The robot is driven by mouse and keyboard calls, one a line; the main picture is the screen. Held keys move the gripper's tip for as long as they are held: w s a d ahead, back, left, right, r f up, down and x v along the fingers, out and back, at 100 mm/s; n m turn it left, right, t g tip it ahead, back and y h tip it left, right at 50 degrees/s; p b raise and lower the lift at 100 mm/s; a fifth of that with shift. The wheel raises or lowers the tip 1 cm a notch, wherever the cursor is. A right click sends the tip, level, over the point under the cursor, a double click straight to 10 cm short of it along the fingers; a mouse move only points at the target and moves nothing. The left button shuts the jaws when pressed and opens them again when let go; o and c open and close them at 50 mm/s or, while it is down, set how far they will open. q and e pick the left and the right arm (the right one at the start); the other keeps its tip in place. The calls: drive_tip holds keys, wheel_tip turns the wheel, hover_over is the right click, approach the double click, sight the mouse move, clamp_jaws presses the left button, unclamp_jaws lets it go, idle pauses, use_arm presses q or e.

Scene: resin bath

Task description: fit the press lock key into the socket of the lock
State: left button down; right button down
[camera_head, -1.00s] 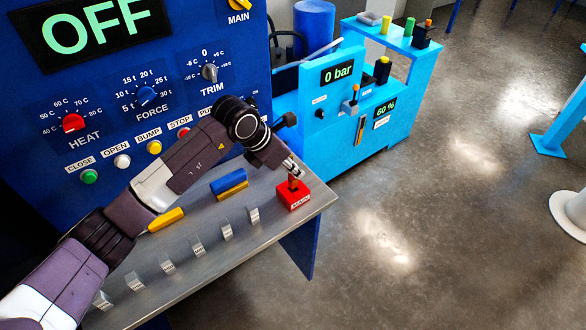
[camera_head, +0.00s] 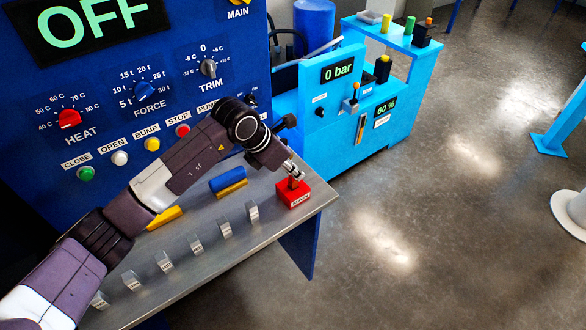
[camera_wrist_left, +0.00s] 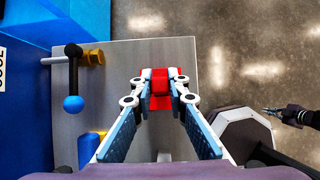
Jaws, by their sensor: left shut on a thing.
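My left gripper (camera_head: 297,174) is shut on the upright red stem of a small red piece, which I take to be the key. In the left wrist view the red key (camera_wrist_left: 160,88) shows between the fingertips of the left gripper (camera_wrist_left: 160,92). Directly below in the head view is a red block (camera_head: 293,195) with a white label, near the right end of the grey shelf. I cannot tell whether stem and block are one piece. My right gripper (camera_wrist_left: 273,112) is small at the right of the wrist view, away from the key. I cannot make out the lock's socket.
The grey shelf (camera_head: 250,250) also bears a blue and yellow piece (camera_head: 229,182), a yellow bar (camera_head: 166,217) and a row of small label plates (camera_head: 196,244). The blue press panel (camera_head: 100,140) rises behind it. Open floor lies right of the shelf.

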use_arm(q)
drive_tip(key=shift+f+b, duration=0.75)
drive_tip(key=shift+f, duration=0.15)
drive_tip(key=c, duration=1.8)
unclamp_jaws()
drive_tip(key=v, duration=1.2)
drive_tip(key=shift+r, duration=0.1)
wheel_tip(320, 180, up, 12)
drive_tip(key=p, duration=0.5)
drive_tip(key=shift+p, duration=0.35)
